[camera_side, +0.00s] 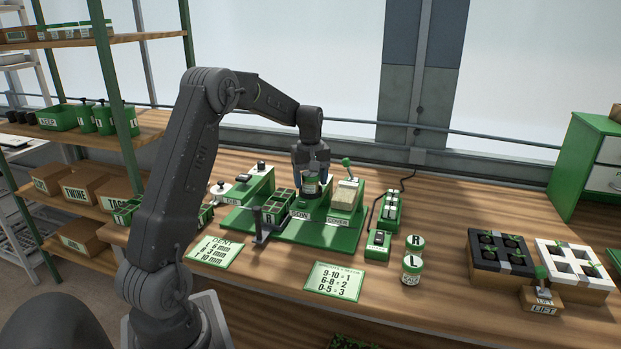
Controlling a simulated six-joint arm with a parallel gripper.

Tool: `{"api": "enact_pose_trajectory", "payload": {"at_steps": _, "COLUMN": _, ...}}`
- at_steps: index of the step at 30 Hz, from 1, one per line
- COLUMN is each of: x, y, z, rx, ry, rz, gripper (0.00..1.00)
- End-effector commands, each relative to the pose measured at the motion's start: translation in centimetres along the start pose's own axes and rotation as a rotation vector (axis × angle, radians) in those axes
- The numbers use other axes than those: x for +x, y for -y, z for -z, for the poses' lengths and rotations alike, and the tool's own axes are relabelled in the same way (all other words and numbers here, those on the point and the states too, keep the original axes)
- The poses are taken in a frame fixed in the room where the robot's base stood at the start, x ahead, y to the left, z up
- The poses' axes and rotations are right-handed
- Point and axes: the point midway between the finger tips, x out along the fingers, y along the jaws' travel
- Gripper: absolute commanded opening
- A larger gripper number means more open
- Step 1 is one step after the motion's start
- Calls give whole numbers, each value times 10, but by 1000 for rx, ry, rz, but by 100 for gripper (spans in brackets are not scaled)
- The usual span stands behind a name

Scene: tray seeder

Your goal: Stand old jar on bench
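My gripper (311,172) points down over the green seeder station on the bench (450,265). A small jar with a green band (311,187) is between its fingers, above the unit labelled SOW (306,212). The fingers appear closed around the jar, which looks upright. Two other jars stand on the bench to the right, one with an R lid (415,243) and one with an L lid (412,270). Which jar is the old one cannot be read from labels.
The COVER box (345,203) stands right of the gripper. A dark tray (498,254) and a white tray (575,265) with a LIFT block (541,300) are at the right. Two cards, DENT (214,251) and a number table (336,281), lie in front. Bare bench shows between the jars and trays.

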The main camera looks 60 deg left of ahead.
Motion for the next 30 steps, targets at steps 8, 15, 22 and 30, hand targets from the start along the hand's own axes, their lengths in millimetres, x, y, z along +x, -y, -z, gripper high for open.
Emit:
{"api": "enact_pose_trajectory", "payload": {"at_steps": 8, "x": 0, "y": 0, "z": 0, "rx": 0, "ry": 0, "rz": 0, "gripper": 76}}
{"api": "enact_pose_trajectory", "payload": {"at_steps": 15, "x": -13, "y": 0, "z": 1, "rx": 0, "ry": -2, "rz": -2, "gripper": 76}}
{"api": "enact_pose_trajectory", "payload": {"at_steps": 22, "x": -59, "y": 9, "z": 1, "rx": -1, "ry": -4, "rz": -3, "gripper": 76}}
{"api": "enact_pose_trajectory", "payload": {"at_steps": 30, "x": -114, "y": 8, "z": 0, "rx": 0, "ry": -2, "rz": -2, "gripper": 76}}
